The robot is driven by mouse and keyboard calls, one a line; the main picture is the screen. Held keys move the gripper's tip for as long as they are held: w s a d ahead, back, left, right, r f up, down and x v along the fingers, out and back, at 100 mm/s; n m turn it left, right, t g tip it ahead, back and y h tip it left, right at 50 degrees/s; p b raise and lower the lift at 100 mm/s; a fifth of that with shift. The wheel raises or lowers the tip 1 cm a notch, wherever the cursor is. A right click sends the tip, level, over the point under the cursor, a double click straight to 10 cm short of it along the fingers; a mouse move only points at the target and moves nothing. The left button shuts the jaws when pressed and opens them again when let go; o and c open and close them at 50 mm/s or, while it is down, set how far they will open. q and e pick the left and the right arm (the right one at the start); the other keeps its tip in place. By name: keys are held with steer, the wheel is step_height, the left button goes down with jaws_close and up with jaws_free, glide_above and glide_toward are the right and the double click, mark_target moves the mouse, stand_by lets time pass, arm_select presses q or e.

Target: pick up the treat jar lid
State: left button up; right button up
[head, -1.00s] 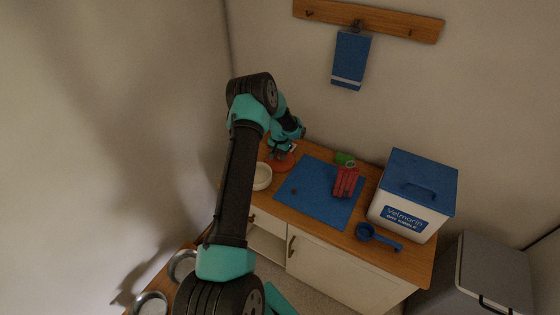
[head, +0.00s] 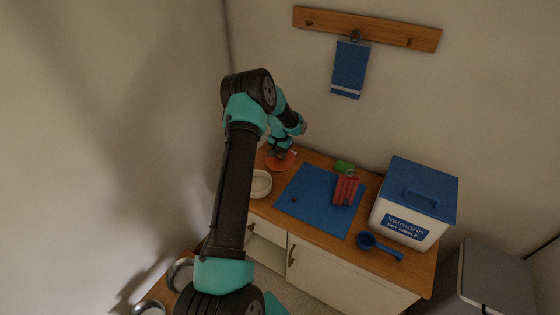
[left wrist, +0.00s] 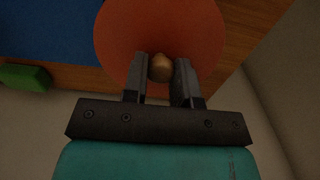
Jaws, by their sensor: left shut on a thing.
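The treat jar lid (head: 280,161) is an orange-red disc with a small wooden knob (left wrist: 160,67). It is at the far left of the counter in the head view. In the left wrist view the lid (left wrist: 125,35) fills the upper middle. My left gripper (left wrist: 161,72) is shut on the knob, one finger on each side. In the head view the gripper (head: 281,153) is above the lid, partly hidden by my arm. Whether the lid touches anything below is hard to tell. A round white open vessel (head: 260,185) stands just in front. My right gripper is not in view.
A blue mat (head: 313,203) with a red cloth-like item (head: 346,190) and a green item (head: 344,167) lies to the right. A white bin with a blue lid (head: 418,190) and a blue scoop (head: 382,247) are farther right. Walls close in behind and left.

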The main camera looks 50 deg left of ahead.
arm_select(q)
step_height(320, 180, up, 4)
steer(key=shift+r, duration=0.1)
steer(key=shift+s, duration=0.1)
stand_by(0.5)
